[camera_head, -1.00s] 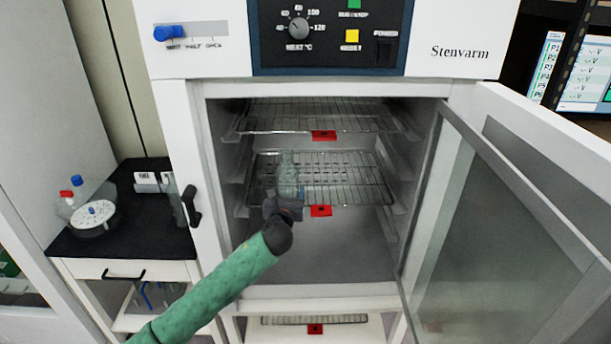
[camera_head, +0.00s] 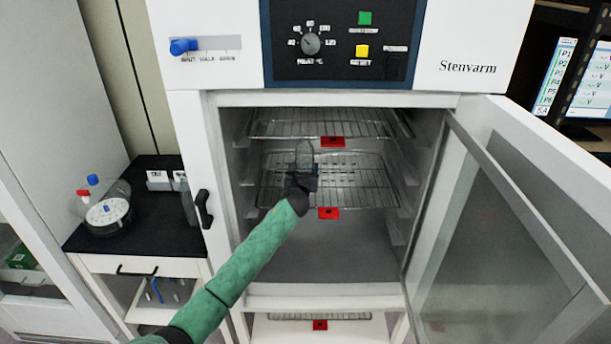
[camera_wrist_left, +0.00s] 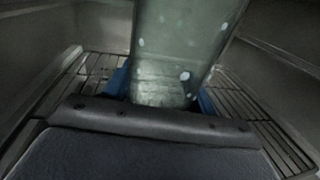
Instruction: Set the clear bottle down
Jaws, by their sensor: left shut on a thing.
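The clear bottle (camera_head: 305,153) is inside the open oven-like cabinet, over the middle wire shelf (camera_head: 362,190). My left gripper (camera_head: 302,178) is shut on it from the front. In the left wrist view the bottle (camera_wrist_left: 180,60) rises between the fingers, with blue finger parts on both sides of it and the shelf's wires (camera_wrist_left: 250,105) beyond. The gripper hides the bottle's lower end in the head view, so I cannot tell whether it touches the shelf. My right gripper is not in view.
An upper wire shelf (camera_head: 285,128) is above and the glass door (camera_head: 480,230) stands open at the right. The middle shelf's right part is empty. A side table (camera_head: 150,225) at the left holds a round device (camera_head: 107,212) and bottles.

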